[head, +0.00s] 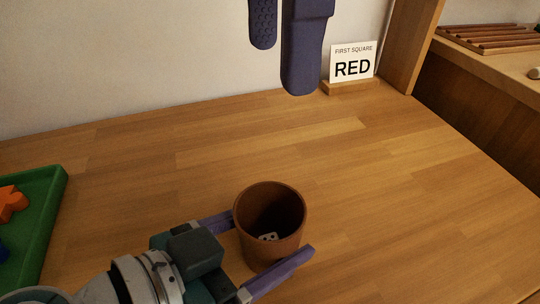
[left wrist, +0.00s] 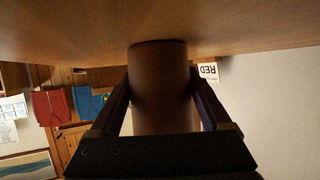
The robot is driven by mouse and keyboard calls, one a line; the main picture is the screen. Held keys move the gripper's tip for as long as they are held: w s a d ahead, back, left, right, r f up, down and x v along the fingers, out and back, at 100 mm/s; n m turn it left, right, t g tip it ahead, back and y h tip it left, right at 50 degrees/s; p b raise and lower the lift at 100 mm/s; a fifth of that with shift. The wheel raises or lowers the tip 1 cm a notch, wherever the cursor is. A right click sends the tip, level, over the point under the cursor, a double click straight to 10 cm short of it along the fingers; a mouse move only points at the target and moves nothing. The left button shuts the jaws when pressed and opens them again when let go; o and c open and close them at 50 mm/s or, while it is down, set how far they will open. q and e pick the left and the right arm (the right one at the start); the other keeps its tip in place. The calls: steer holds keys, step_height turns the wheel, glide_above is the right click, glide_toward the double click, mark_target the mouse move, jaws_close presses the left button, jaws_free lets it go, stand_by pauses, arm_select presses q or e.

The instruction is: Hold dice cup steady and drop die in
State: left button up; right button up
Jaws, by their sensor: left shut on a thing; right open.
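The brown dice cup (head: 272,247) stands upright on the wooden table, its mouth open toward the head camera. A white die (head: 268,237) with dark pips lies inside it. My left gripper (head: 271,234) is shut on the cup, one finger on each side. In the left wrist view the cup (left wrist: 162,90) sits between both fingers, and the die is hidden there. My right gripper (head: 281,68) is open and empty at the top of the head view, above the far part of the table and away from the cup.
A white card reading "FIRST SQUARE RED" (head: 352,64) stands in a wooden holder at the back, near a wooden post (head: 411,45). A green tray (head: 48,205) with orange and blue pieces lies at the left. The table right of the cup is clear.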

steer(key=shift+r, duration=0.65)
arm_select(q)
steer(key=o, duration=1.2)
